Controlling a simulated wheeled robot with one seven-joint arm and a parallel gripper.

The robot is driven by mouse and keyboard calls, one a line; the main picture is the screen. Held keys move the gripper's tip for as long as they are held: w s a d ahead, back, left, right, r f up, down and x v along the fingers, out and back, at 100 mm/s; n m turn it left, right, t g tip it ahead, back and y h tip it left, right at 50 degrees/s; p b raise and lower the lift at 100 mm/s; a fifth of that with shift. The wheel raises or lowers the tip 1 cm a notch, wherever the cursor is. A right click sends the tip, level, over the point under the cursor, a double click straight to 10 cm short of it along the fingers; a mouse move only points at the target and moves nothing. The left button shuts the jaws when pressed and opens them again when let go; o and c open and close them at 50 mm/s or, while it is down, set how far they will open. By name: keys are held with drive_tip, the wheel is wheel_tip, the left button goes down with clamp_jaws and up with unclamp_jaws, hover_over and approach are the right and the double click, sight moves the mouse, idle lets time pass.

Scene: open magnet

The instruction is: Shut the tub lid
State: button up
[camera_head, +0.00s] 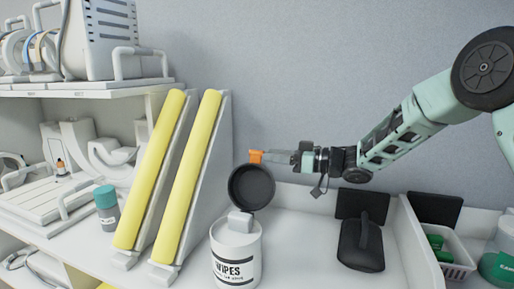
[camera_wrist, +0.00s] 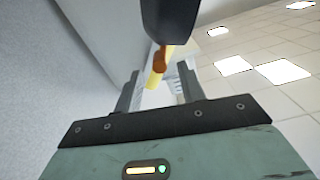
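The white wipes tub (camera_head: 236,258) stands upright on the counter. Its dark round lid (camera_head: 251,188) is open and stands up on the tub's rim, with an orange tab (camera_head: 255,156) at its top edge. My gripper (camera_head: 272,158) is level with the tab, just to its right. In the wrist view the fingers of my gripper (camera_wrist: 158,86) are apart, with the orange tab (camera_wrist: 159,60) and the dark lid (camera_wrist: 170,18) just ahead. I cannot tell whether a finger touches the tab.
Two yellow-faced wedges (camera_head: 189,180) lean left of the tub, beside a grey-green bottle (camera_head: 106,208). A black handled object (camera_head: 361,245) lies to the right. A white basket (camera_head: 452,257) stands farther right. The counter between tub and black object is clear.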

sight(256, 153)
drive_tip(key=shift+p+x, duration=0.7)
drive_tip(key=shift+x, duration=2.05)
clamp_jaws()
